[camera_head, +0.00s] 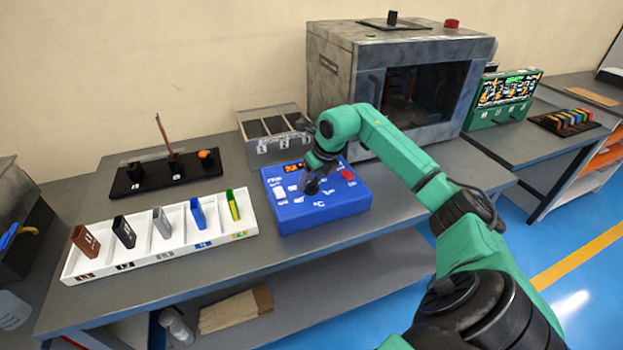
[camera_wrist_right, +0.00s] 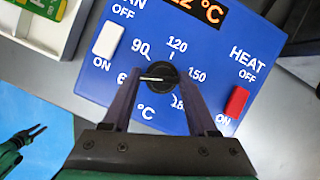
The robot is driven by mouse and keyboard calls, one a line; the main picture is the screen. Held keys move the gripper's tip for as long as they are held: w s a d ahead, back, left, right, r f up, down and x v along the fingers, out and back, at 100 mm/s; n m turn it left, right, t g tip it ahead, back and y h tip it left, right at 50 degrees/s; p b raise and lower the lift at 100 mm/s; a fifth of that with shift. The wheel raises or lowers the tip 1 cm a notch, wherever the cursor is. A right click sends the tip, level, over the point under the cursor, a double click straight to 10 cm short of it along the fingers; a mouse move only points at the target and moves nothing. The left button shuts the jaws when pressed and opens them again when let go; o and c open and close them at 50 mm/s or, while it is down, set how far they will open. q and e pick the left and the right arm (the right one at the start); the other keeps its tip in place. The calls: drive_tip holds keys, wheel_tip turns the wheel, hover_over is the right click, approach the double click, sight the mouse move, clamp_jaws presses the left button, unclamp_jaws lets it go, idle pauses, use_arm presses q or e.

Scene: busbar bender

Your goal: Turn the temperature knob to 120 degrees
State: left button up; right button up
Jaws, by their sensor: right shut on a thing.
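The blue control box (camera_head: 330,207) stands on the grey table, below the oven. The round black temperature knob (camera_wrist_right: 158,77) is on its face, among the marks 60, 90, 120, 150 and 180. The knob's white line points left in the right wrist view, roughly toward the 60 mark. My right gripper (camera_head: 311,186) reaches down to the box from the right. In the right wrist view its two fingers (camera_wrist_right: 158,84) are closed around the knob. In the head view the gripper hides the knob. My left gripper (camera_wrist_right: 30,135) shows small at the lower left of the wrist view, away from the box.
A white FAN switch (camera_wrist_right: 108,40) and a red HEAT switch (camera_wrist_right: 236,102) flank the knob. The orange display (camera_wrist_right: 195,10) is cut off, ending in 2 °C. A white tray (camera_head: 165,251) with coloured pieces lies left of the box. The oven (camera_head: 340,75) stands behind.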

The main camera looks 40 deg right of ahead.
drive_tip(key=m+h, duration=0.1)
drive_tip(key=m, duration=0.1)
drive_tip(key=m+h, duration=0.1)
drive_tip(key=m, duration=0.2)
drive_tip(key=shift+w+r+p, duration=0.15)
drive_tip(key=shift+r+p, duration=0.05)
drive_tip(key=shift+p, duration=0.15)
drive_tip(key=m, duration=0.3)
drive_tip(key=m+g+h, duration=0.1)
drive_tip(key=m, duration=0.1)
drive_tip(key=shift+w+a+m+g+h, duration=0.1)
drive_tip(key=shift+w+m+g+h, duration=0.05)
drive_tip(key=shift+m+g+h, duration=0.2)
drive_tip(key=m+g, duration=0.1)
drive_tip(key=m, duration=0.1)
drive_tip(key=m+g+h, duration=0.1)
drive_tip(key=m, duration=0.2)
drive_tip(key=shift+w+m, duration=0.15)
drive_tip(key=shift+m, duration=0.1)
drive_tip(key=m+g, duration=0.1)
drive_tip(key=m, duration=0.1)
drive_tip(key=m+g, duration=0.1)
drive_tip(key=m, duration=0.2)
drive_tip(key=shift+w+m+y, duration=0.1)
drive_tip(key=shift+m+y, duration=0.15)
drive_tip(key=shift+m, duration=0.05)
drive_tip(key=o, duration=1.4)
drive_tip(key=shift+f, duration=0.1)
